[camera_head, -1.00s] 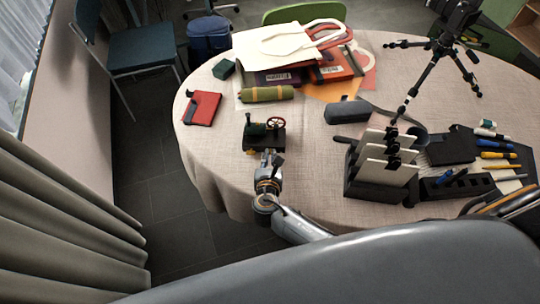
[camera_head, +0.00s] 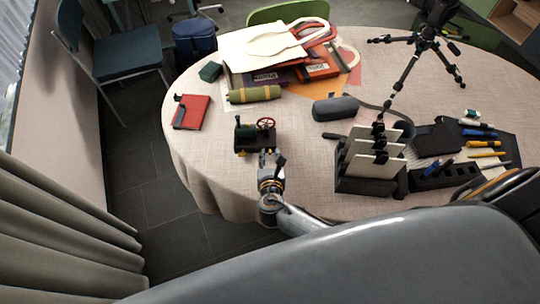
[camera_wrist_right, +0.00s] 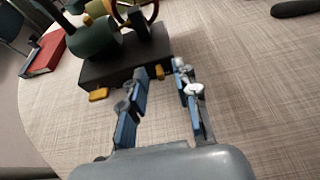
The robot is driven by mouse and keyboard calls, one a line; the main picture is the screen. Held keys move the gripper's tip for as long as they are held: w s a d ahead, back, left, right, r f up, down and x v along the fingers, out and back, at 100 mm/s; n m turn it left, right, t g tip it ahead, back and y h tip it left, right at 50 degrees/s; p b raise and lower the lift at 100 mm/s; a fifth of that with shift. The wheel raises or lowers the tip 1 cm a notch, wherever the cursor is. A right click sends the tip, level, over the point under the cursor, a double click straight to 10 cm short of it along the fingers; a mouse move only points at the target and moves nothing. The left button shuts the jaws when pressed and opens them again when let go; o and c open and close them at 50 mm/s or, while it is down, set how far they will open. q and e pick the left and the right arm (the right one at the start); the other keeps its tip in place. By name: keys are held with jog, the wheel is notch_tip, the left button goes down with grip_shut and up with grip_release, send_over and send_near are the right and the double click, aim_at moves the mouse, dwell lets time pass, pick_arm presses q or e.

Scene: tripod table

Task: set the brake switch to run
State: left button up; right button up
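A small model engine with a dark base (camera_head: 243,150), a green boiler and a red flywheel (camera_head: 265,123) stands near the table's front left edge. In the right wrist view its base (camera_wrist_right: 110,72) carries two yellow tabs: one at the front left corner (camera_wrist_right: 98,95) and one near the right end (camera_wrist_right: 160,72). I cannot tell which part is the brake switch. My right gripper (camera_head: 267,156) is at the engine's front side. In the wrist view its fingers (camera_wrist_right: 160,75) are apart, with the right yellow tab in line with the gap; contact is unclear. My left gripper is not in view.
A red notebook (camera_head: 192,112) lies left of the engine, and an olive roll (camera_head: 253,94) lies behind it. A dark case (camera_head: 335,108) and a black card holder (camera_head: 370,184) stand to the right. The cloth between engine and holder is clear.

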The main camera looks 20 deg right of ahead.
jog(key=shift+s+a+r, duration=0.1)
jog(key=shift+s, duration=0.05)
jog(key=v, duration=1.1)
jog(key=shift+s+a+r, duration=0.1)
jog(key=shift+s+r, duration=0.05)
jog(key=shift+s, duration=0.15)
